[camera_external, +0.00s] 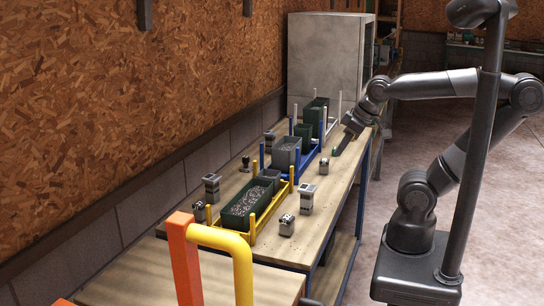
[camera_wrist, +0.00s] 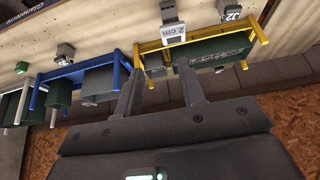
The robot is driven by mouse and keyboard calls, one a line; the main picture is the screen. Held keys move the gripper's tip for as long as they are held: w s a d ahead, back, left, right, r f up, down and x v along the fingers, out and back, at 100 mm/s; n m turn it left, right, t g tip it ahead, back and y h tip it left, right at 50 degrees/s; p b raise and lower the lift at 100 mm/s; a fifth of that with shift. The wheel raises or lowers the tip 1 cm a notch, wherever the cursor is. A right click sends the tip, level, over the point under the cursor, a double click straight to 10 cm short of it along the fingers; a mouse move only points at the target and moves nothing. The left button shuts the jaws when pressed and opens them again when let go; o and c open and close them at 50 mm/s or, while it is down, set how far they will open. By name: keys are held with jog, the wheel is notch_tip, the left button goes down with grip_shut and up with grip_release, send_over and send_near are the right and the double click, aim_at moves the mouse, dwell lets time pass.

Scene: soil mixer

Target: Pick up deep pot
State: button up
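Several pots stand in racks on the long workbench, and I cannot tell for certain which is the deep pot. The yellow rack (camera_external: 267,219) holds a long green pot of gravel-like material (camera_external: 241,209) and a small dark pot (camera_external: 270,176). The blue rack (camera_external: 301,171) holds a grey filled pot (camera_external: 286,152), which also shows in the wrist view (camera_wrist: 102,82). Green pots (camera_external: 316,111) stand by white posts farther back. My gripper (camera_external: 337,151) hangs near the bench's right side, right of the blue rack. In the wrist view its fingers (camera_wrist: 158,68) are apart with nothing held.
Small grey blocks with labels (camera_external: 306,197) stand around the racks on the bench (camera_external: 330,190). The board wall (camera_external: 130,100) runs along the left, and a grey cabinet (camera_external: 325,55) stands at the far end. An orange and yellow frame (camera_external: 185,255) is at the front. The right floor is clear.

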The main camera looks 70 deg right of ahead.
jog(key=shift+o, duration=0.5)
jog(key=o, duration=1)
jog(key=shift+o, duration=0.2)
jog(key=shift+w, duration=0.1)
jog(key=w+d+r+g+h, duration=0.1)
jog(key=w+d+r, duration=0.2)
jog(key=w, duration=0.3)
jog(key=w+d+r+g, duration=0.1)
jog(key=w+d+r, duration=0.2)
jog(key=w+d, duration=0.15)
jog(key=g+y, duration=0.1)
jog(key=g, duration=0.3)
send_over(303, 137)
jog(key=w+d, duration=0.1)
jog(key=d, duration=0.2)
notch_tip(303, 137, down, 12)
jog(key=shift+w+d+r, duration=0.1)
jog(key=shift+r, duration=0.1)
jog(key=shift+d+f, duration=0.1)
jog(key=shift+f, duration=0.25)
notch_tip(303, 137, down, 10)
jog(key=shift+f, duration=0.1)
